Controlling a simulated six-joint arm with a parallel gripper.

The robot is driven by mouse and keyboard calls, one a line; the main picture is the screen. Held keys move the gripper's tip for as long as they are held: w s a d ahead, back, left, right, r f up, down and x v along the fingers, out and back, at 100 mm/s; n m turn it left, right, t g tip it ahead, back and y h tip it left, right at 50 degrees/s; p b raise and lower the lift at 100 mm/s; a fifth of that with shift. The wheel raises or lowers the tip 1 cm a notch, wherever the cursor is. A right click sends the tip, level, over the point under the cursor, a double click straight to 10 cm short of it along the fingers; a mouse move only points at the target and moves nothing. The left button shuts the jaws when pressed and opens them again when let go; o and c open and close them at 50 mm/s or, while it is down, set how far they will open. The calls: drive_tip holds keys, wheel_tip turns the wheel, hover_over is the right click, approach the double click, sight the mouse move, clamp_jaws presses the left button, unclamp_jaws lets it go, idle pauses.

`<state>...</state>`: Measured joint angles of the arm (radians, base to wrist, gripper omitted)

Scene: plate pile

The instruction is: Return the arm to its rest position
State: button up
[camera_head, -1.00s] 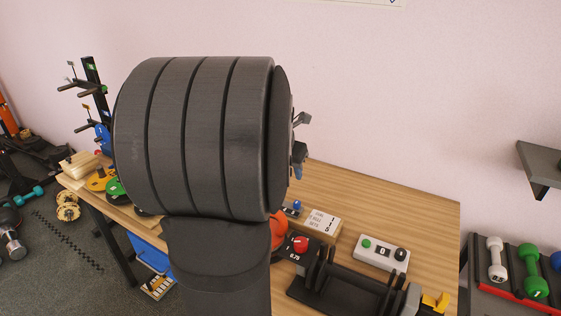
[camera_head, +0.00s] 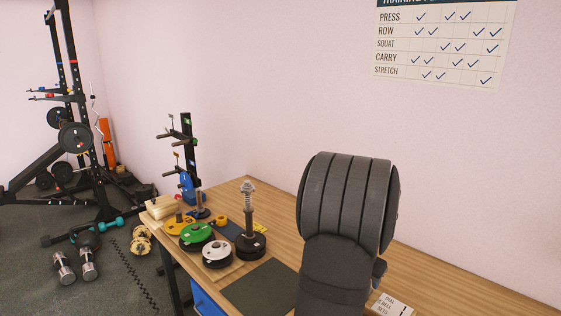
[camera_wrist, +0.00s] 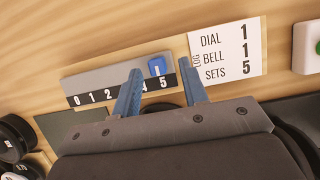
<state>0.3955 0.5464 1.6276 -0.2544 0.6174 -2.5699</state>
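My gripper (camera_wrist: 162,88) shows in the wrist view with two blue fingers spread apart and nothing held between them. It is over the wooden table (camera_wrist: 80,35), in front of a grey strip with numbers (camera_wrist: 110,80) that carries a small blue slider (camera_wrist: 157,67). Part of the number row is hidden behind a finger. A white card (camera_wrist: 228,48) reading DIAL 1, BELL 1, SETS 5 lies beside the strip. In the head view my dark arm stands at the right and hides most of the gripper.
In the head view, a green plate (camera_head: 195,233), a white plate (camera_head: 216,250) and a yellow plate (camera_head: 174,224) lie left on the table. A post on a black base (camera_head: 249,220) stands upright near them. A dark mat (camera_head: 262,287) is bare. A peg rack (camera_head: 188,150) stands behind.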

drive_tip(key=shift+x, duration=0.75)
